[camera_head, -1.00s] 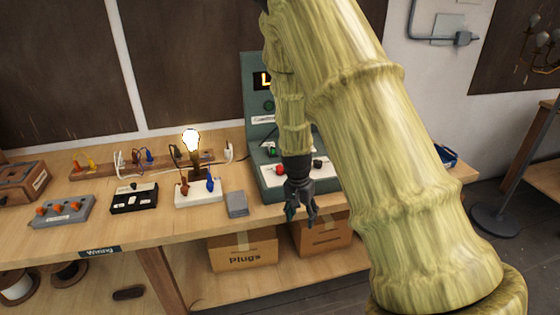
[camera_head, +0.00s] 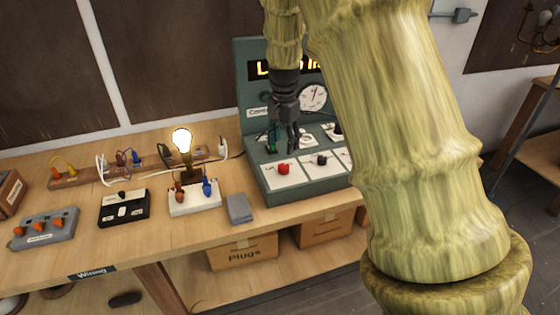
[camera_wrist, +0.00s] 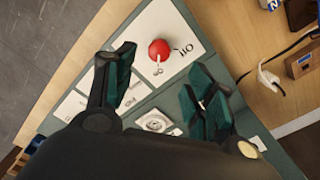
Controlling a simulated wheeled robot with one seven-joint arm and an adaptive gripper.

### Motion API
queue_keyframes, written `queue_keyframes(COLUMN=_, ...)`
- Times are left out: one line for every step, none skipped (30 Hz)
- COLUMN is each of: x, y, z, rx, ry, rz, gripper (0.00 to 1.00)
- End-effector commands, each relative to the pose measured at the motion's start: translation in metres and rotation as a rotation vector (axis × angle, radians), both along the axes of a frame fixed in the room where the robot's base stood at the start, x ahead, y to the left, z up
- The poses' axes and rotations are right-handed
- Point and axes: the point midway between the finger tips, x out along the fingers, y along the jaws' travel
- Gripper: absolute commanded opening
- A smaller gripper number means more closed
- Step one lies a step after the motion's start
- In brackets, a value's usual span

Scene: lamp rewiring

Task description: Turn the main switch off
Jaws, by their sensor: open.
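The green control panel (camera_head: 262,189) stands on the bench. A red knob (camera_head: 283,169) sits on a white plate at its front left, and a black knob (camera_head: 321,160) is to its right. In the wrist view, the red knob (camera_wrist: 159,50) is beside printed lettering that seems to read "Off". I cannot tell for sure which control is the main switch. My gripper (camera_head: 290,147) points down over the panel, above and behind the red knob. In the wrist view, my gripper (camera_wrist: 160,88) is open and empty, its fingers apart and the knob beyond them.
A lit bulb (camera_head: 182,141) stands above a white box with plugs. A small grey block (camera_head: 239,208) lies just left of the panel. A black switch box (camera_head: 123,208) and a grey box with orange knobs (camera_head: 43,230) are further left. A dial (camera_head: 313,96) is on the panel's upright back.

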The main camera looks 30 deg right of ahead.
Motion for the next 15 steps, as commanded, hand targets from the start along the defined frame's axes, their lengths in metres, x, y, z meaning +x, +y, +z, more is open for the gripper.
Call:
queue_keyframes(x=-0.001, y=0.0, z=-0.006, rx=0.001, ry=0.003, rz=0.0, gripper=0.54)
queue_keyframes(x=-0.001, y=0.0, z=-0.01, rx=0.001, ry=0.003, rz=0.0, gripper=0.54)
queue_keyframes(x=-0.001, y=0.0, z=-0.016, rx=0.001, ry=0.003, rz=0.0, gripper=0.54)
queue_keyframes(x=-0.001, y=0.0, z=-0.021, rx=0.001, ry=0.003, rz=0.0, gripper=0.54)
queue_keyframes(x=-0.001, y=0.0, z=-0.025, rx=0.001, ry=0.003, rz=0.001, gripper=0.54)
queue_keyframes(x=-0.001, y=0.0, z=-0.031, rx=0.001, ry=0.003, rz=0.001, gripper=0.54)
queue_keyframes(x=-0.001, y=0.0, z=-0.036, rx=0.001, ry=0.003, rz=0.001, gripper=0.54)
queue_keyframes(x=-0.001, y=0.0, z=-0.041, rx=0.0, ry=0.003, rz=0.0, gripper=0.54)
queue_keyframes(x=-0.001, y=0.0, z=-0.046, rx=0.001, ry=0.003, rz=0.0, gripper=0.54)
queue_keyframes(x=-0.001, y=0.0, z=-0.051, rx=0.001, ry=0.003, rz=-0.001, gripper=0.54)
queue_keyframes(x=-0.001, y=0.0, z=-0.055, rx=0.0, ry=0.002, rz=-0.001, gripper=0.54)
queue_keyframes(x=-0.001, y=0.0, z=-0.061, rx=0.001, ry=0.003, rz=-0.001, gripper=0.54)
queue_keyframes(x=-0.001, y=0.0, z=-0.065, rx=0.001, ry=0.003, rz=-0.001, gripper=0.54)
queue_keyframes(x=-0.001, y=0.0, z=-0.069, rx=0.0, ry=0.002, rz=-0.001, gripper=0.54)
queue_keyframes(x=-0.001, y=0.0, z=-0.073, rx=0.0, ry=0.002, rz=0.0, gripper=0.54)
